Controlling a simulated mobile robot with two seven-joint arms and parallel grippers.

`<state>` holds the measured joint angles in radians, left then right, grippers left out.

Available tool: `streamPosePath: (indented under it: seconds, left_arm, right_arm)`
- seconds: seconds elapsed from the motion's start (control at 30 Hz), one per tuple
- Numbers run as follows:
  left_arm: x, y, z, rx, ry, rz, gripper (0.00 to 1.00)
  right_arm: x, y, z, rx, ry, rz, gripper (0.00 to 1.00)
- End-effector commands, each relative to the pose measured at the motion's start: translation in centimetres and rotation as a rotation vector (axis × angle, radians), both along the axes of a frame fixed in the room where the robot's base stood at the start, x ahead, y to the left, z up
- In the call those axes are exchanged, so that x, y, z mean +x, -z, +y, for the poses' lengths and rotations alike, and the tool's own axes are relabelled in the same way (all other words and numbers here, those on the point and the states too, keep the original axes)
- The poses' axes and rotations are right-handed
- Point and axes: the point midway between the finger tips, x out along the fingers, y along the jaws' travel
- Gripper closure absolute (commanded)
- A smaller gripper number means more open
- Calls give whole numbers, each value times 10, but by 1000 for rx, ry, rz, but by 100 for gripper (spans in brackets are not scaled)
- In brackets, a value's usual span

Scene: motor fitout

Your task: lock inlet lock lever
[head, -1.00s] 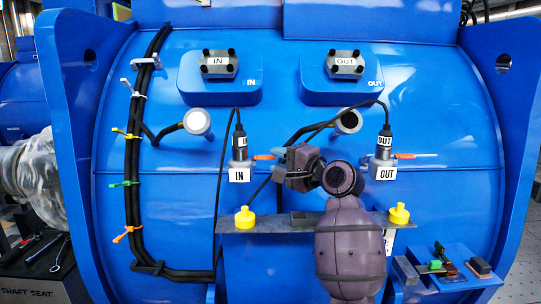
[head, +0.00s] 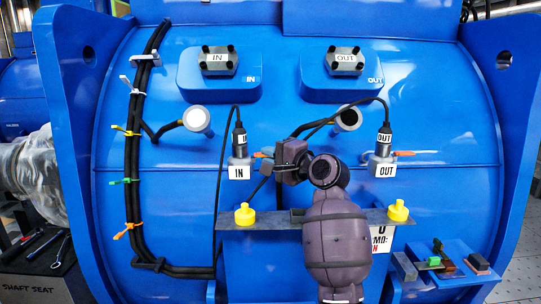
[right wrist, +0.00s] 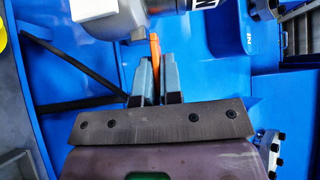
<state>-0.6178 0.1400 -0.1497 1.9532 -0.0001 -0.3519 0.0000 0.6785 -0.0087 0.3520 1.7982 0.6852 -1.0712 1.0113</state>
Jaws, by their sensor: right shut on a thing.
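The IN connector (head: 239,150) stands upright on its grey block with the white IN label (head: 239,173), and a black cable rises from it. Its orange lock lever (head: 262,155) sticks out on the right side. My right gripper (head: 265,168) reaches it from the right. In the right wrist view, the orange lever (right wrist: 155,52) stands between the two grey fingertips (right wrist: 157,75), which are shut on it. The fingers hide the lever's near end. My left gripper is not in view.
The OUT connector (head: 384,147) with its own orange lever (head: 405,153) stands to the right. Yellow caps (head: 245,214) sit on the grey shelf (head: 270,222) below. Black cables hang around my right gripper. A blue tray with small parts (head: 446,266) is at lower right.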

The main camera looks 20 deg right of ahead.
Motion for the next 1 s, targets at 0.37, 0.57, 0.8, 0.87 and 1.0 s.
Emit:
streamPosePath:
  seconds: [0.37, 0.57, 0.8, 0.87, 1.0]
  left_arm:
    - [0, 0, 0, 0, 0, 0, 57]
    - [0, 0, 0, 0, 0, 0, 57]
    - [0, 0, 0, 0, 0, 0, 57]
    - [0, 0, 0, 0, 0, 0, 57]
    - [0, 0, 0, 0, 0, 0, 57]
  right_arm:
    - [0, -4, 0, -90, 1, 22, 100]
    - [0, -10, 0, -232, 2, 64, 100]
    - [2, -19, 4, -448, 2, 126, 100]
    - [2, -21, 5, -504, 2, 142, 100]
    - [3, -25, 8, -630, 3, 178, 100]
